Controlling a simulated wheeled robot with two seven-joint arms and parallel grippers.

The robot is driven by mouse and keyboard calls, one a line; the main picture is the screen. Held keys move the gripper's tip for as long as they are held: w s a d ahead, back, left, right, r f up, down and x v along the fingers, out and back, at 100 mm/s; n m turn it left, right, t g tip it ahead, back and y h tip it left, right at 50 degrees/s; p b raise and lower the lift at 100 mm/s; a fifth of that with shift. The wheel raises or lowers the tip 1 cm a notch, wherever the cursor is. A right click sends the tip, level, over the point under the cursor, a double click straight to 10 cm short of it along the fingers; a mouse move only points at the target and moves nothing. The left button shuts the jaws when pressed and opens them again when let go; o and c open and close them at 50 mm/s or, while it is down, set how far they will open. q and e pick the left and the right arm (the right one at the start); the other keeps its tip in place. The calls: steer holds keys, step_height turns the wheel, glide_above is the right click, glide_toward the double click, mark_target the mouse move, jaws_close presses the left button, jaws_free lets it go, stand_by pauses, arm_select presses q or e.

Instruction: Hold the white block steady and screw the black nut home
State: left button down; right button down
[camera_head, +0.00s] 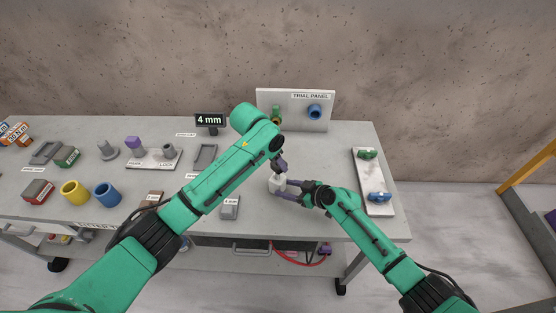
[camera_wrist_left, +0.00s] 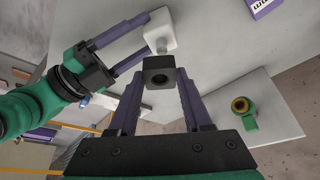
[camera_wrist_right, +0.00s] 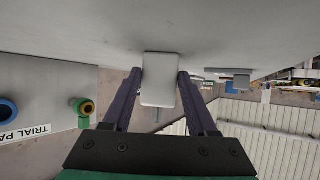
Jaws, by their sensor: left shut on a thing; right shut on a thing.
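The white block (camera_head: 277,184) is above the table near its front edge. My right gripper (camera_head: 284,188) is shut on it from the right. In the right wrist view the block (camera_wrist_right: 160,82) sits between both fingers, with a thin grey stud (camera_wrist_right: 157,115) sticking out. My left gripper (camera_head: 279,165) is just above the block. In the left wrist view it is shut on the black nut (camera_wrist_left: 158,64), a square dark piece with a round hole. The stud's end (camera_wrist_left: 162,46) shows close to the nut. I cannot tell whether they touch.
The trial panel (camera_head: 292,112) stands at the back with a green and a blue fitting. A white board (camera_head: 373,184) with green and blue parts lies at the right. Yellow (camera_head: 74,192) and blue cups and other parts fill the left.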

mark_target(274, 169)
arm_select(q)
steer(key=shift+w+a+f, duration=0.15)
steer(key=shift+a+f, duration=0.1)
steer(key=shift+f, duration=0.2)
steer(key=shift+f, duration=0.1)
stand_by(0.4)
steer(key=shift+f, duration=0.6)
steer(key=shift+f, duration=0.1)
steer(key=shift+f, duration=0.75)
steer(key=shift+f, duration=0.35)
stand_by(0.4)
steer(key=shift+f, duration=0.15)
